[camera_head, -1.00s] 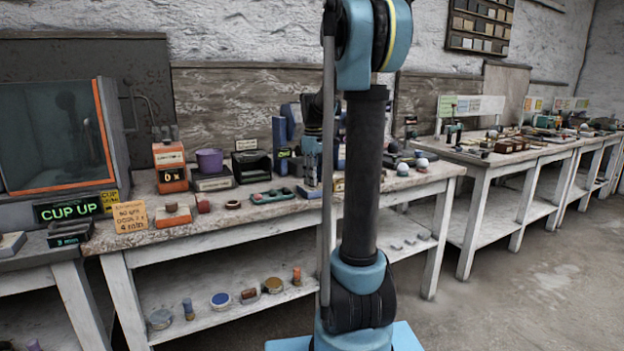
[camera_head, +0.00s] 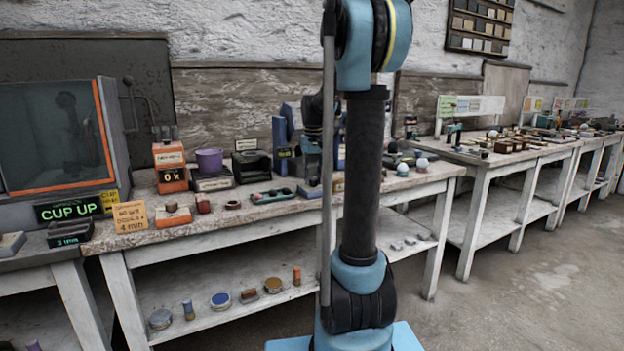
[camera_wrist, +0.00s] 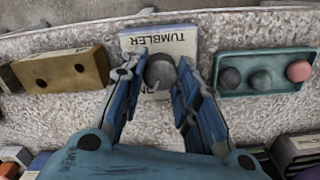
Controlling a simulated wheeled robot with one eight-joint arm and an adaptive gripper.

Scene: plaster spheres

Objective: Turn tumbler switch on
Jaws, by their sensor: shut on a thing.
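The tumbler switch is a pale box (camera_wrist: 183,36) with "TUMBLER" on its label, upside down in the wrist view. A round grey knob (camera_wrist: 159,70) with a light line stands on it. The blue fingers of my gripper (camera_wrist: 155,80) sit on either side of the knob and are shut on it. The rest of the label is partly hidden by the knob and fingers.
In the wrist view a brown block with two holes (camera_wrist: 62,71) lies left of the switch, and a teal tray (camera_wrist: 264,72) with rounded pieces lies right.

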